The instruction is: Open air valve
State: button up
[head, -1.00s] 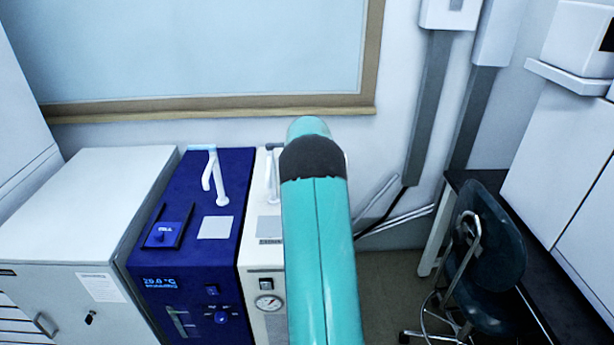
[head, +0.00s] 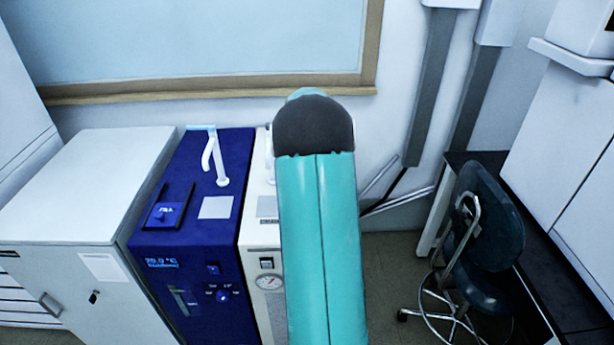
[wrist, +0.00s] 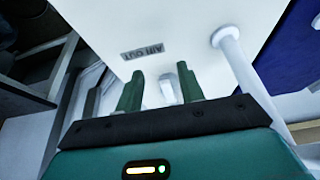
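The cream machine with the air outlet (head: 263,237) stands right of the blue unit in the head view, partly hidden behind my teal arm. In the wrist view its white panel (wrist: 150,25) carries an upside-down "AIR OUT" label (wrist: 142,51). A small pale lever, which looks like the air valve (wrist: 168,91), shows between the two green fingers of my gripper (wrist: 159,74). The fingers are apart, one on each side of the lever, with gaps visible. I cannot tell how deep the lever sits between them. My gripper is hidden in the head view.
A white post (wrist: 240,70) rises close right of my gripper. The blue unit (head: 190,250) with a white tap (head: 217,160) and a grey cabinet (head: 75,190) stand left. A dark chair (head: 485,220) stands right, with bare floor (head: 385,265) before it.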

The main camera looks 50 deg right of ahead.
jog(key=s+a, duration=0.1)
jog(key=a, duration=0.1)
jog(key=s+a, duration=0.2)
jog(key=shift+s+a, duration=0.15)
jog(key=shift+s, duration=0.15)
dwell(0.4)
